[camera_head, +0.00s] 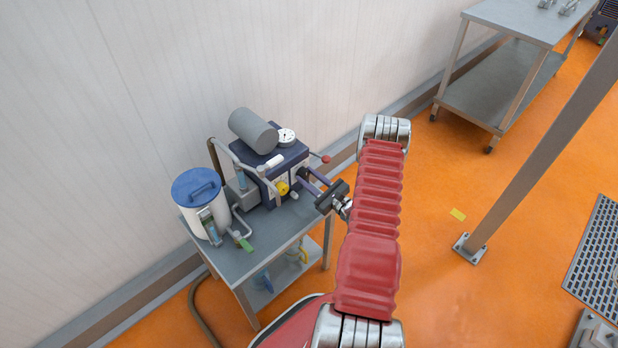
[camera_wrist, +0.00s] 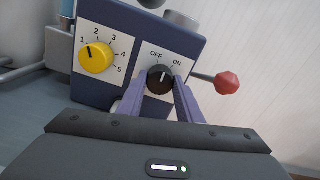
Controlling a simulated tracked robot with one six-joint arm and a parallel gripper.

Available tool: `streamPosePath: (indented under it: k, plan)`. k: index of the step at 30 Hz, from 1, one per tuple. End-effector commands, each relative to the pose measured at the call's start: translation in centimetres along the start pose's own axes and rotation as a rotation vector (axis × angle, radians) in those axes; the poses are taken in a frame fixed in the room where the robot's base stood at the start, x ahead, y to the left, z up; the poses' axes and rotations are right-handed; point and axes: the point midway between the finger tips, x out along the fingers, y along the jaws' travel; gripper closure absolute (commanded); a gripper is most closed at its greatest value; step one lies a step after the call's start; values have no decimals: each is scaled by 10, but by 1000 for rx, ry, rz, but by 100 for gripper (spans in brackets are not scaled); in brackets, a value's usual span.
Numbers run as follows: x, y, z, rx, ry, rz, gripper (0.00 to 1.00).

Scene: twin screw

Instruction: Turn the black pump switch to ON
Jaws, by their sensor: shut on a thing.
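The black pump switch (camera_wrist: 159,79) sits on a white plate marked OFF and ON on the dark blue pump box (camera_wrist: 105,98). Its white mark points up, seemingly between the two words. My gripper (camera_wrist: 160,86) has its two purple fingers on either side of the switch, shut on it. In the head view, my gripper (camera_head: 307,179) reaches in from the right to the front of the pump box (camera_head: 270,165); the switch is hard to make out there.
A yellow dial (camera_wrist: 96,57) numbered 1 to 5 is left of the switch. A red-knobbed lever (camera_wrist: 227,83) sticks out on the right. A blue-lidded white tank (camera_head: 197,195) shares the metal cart (camera_head: 262,258). Open orange floor lies to the right.

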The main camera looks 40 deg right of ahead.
Motion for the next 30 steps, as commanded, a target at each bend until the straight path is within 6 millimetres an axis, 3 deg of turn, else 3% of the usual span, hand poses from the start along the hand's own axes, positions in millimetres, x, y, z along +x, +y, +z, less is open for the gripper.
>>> streamPosePath:
  k: [15, 30]
  plan:
    - [-1, 1, -1, 438, 1, 2, 90]
    - [-1, 0, -1, 562, 1, 0, 90]
